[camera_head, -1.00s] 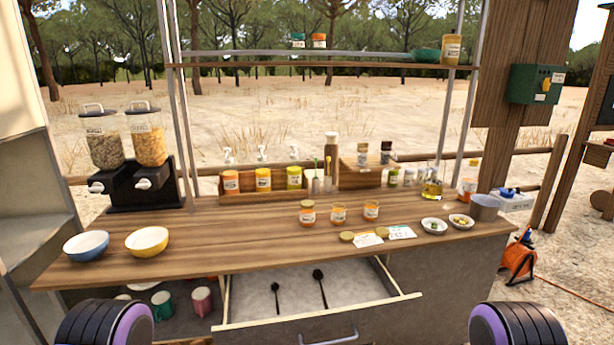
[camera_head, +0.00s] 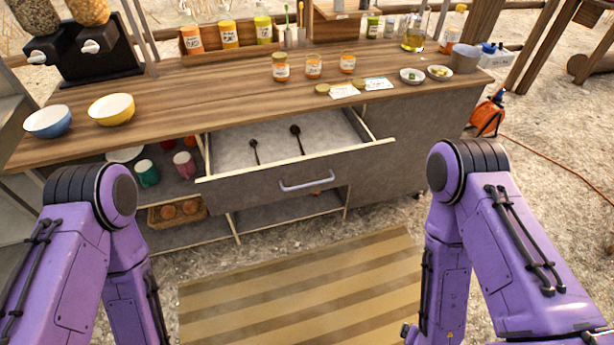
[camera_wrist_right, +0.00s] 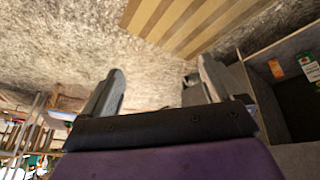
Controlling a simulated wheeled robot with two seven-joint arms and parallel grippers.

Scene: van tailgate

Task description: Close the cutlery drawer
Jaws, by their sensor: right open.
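The cutlery drawer (camera_head: 340,169) stands pulled out below the wooden counter in the head view. Its grey front carries a pale bar handle (camera_head: 307,184). Two dark spoons (camera_head: 297,139) lie inside on a light bottom. In the right wrist view my right gripper (camera_wrist_right: 158,88) is open, its two fingers apart with nothing between them, over the gravel ground. Neither gripper shows in the head view; only my two purple arms do, to the left and right in front of the drawer. My left gripper is out of view.
The wooden counter (camera_head: 210,95) holds bowls, jars and bottles. An open shelf below holds mugs (camera_head: 184,164) and a basket (camera_head: 177,211). A striped mat (camera_head: 300,295) lies on the ground in front. An orange container (camera_head: 487,115) stands right of the counter.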

